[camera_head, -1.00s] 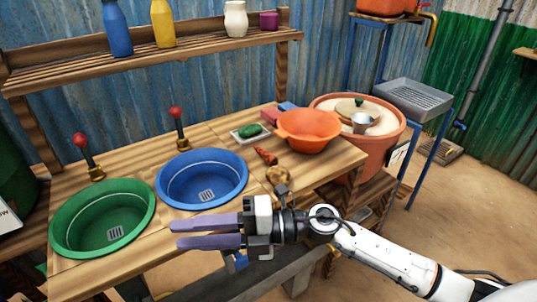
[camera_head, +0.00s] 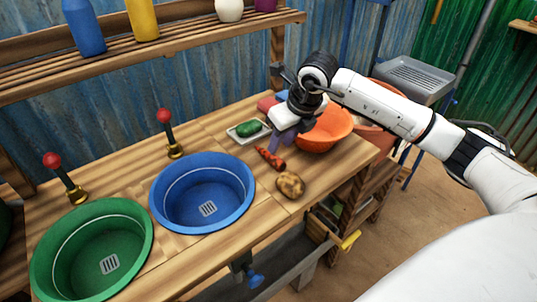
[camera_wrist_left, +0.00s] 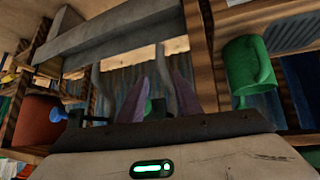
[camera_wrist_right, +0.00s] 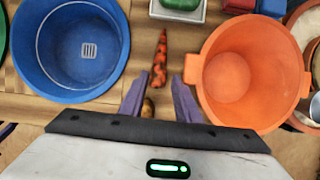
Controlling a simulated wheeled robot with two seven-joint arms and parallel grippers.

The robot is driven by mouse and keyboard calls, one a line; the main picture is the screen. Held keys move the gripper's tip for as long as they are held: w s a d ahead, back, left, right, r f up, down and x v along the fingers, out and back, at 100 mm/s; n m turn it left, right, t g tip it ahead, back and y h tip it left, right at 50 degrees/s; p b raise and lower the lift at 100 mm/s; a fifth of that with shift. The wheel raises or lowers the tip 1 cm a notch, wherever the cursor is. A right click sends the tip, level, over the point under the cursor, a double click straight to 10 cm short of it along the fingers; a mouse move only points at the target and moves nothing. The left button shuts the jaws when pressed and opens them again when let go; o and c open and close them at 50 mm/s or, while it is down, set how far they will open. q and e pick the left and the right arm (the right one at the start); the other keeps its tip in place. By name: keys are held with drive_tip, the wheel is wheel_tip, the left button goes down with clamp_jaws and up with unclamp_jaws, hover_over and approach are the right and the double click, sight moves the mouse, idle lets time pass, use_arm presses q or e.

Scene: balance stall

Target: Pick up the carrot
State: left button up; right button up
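The carrot (camera_head: 270,158) is orange with dark marks and lies on the wooden table, between the blue basin and the orange bowl. In the right wrist view the carrot (camera_wrist_right: 160,60) lies ahead of the fingertips, roughly in line with the gap between them. My right gripper (camera_head: 283,145) is above the table close to the carrot, fingers pointing down; its fingers (camera_wrist_right: 158,95) are apart and empty. In the left wrist view my left gripper (camera_wrist_left: 160,95) has its purple fingers apart with nothing held between them; it is out of the head view.
A blue basin (camera_head: 166,203) and green basin (camera_head: 50,245) are at left. The orange bowl (camera_head: 325,130) is just right of the carrot. A potato (camera_head: 290,184) lies in front, and a dish (camera_head: 236,138) with a green vegetable (camera_head: 249,128) behind.

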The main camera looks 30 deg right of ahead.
sight(274, 157)
drive_tip(key=shift+x, duration=3.55)
drive_tip(key=shift+a, duration=0.1)
drive_tip(key=c, duration=0.7)
